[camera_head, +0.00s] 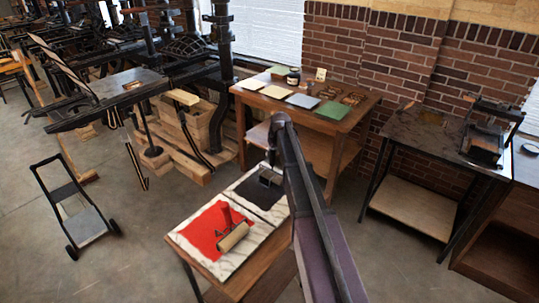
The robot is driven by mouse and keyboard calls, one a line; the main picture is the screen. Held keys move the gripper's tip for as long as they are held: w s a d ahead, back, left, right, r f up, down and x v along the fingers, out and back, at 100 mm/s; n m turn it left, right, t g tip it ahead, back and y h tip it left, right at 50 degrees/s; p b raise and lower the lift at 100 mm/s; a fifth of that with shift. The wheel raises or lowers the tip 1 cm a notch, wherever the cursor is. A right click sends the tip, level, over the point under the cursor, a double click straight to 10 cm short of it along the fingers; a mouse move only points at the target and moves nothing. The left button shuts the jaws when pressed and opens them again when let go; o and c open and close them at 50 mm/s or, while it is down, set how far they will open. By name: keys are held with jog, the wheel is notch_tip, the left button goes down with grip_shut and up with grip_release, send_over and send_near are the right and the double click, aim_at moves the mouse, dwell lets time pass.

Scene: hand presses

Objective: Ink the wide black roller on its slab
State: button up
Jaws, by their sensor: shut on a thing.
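The black ink slab (250,191) is a dark patch on a pale marbled board at the back of the small wooden table. The wide black roller (268,178) is small and dark, low over or on this ink; I cannot tell whether it touches. My gripper (271,163) points down from the end of my arm, shut on the roller's handle. The arm hides part of the gripper, the roller and the slab's right side.
A wooden table (335,132) with paper stacks stands behind. Hand presses are at left, a small cart (75,208) front left. Floor between is clear.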

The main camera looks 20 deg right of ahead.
jog(key=shift+w+d, duration=0.5)
jog(key=shift+d, duration=0.2)
jog(key=shift+s+a, duration=0.1)
jog(key=shift+a, duration=0.05)
jog(key=shift+s+a, duration=1.1)
jog(key=shift+a, duration=0.3)
jog(key=shift+s+a, duration=0.55)
jog(key=shift+a, duration=0.2)
jog(key=shift+s+a, duration=0.5)
jog(key=shift+a, duration=0.4)
jog(key=shift+s+a, duration=1.15)
jog(key=shift+a, duration=0.25)
